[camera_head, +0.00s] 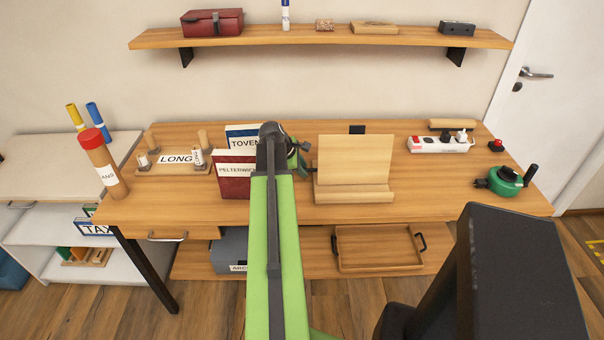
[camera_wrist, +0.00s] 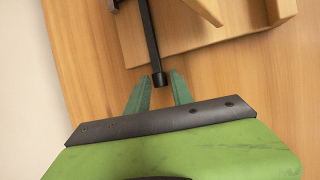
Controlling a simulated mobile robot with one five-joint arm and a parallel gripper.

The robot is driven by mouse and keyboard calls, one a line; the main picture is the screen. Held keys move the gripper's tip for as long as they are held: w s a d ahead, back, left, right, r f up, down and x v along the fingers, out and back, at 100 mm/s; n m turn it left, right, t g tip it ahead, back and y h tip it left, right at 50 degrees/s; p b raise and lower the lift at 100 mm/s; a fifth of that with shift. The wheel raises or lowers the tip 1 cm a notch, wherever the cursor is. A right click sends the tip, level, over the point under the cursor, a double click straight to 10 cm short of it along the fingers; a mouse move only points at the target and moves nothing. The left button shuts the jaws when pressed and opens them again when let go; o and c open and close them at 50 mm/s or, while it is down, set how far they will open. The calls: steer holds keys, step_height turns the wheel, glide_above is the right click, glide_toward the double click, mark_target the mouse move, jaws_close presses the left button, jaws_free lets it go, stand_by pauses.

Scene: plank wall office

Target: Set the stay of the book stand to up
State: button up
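The wooden book stand (camera_head: 353,160) stands on the desk, its tilted panel and front ledge facing my head camera. In the wrist view, part of its wooden frame (camera_wrist: 205,32) shows at the top. A black rod (camera_wrist: 150,42), seemingly the stay, runs down from the top edge. My gripper (camera_wrist: 160,75) is open, with the rod's end between its green fingertips and small gaps on both sides. In the head view, my gripper (camera_head: 303,158) is beside the stand's left edge. The stay's far end is out of the wrist view, so its setting is unclear.
Two upright books, a blue one (camera_head: 241,135) and a red one (camera_head: 233,178), stand just left of my arm. A power strip (camera_head: 438,144) and a green crank wheel (camera_head: 505,180) are to the right. A shelf (camera_head: 330,37) hangs above the desk.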

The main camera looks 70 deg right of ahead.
jaws_close()
stand_by(1.4)
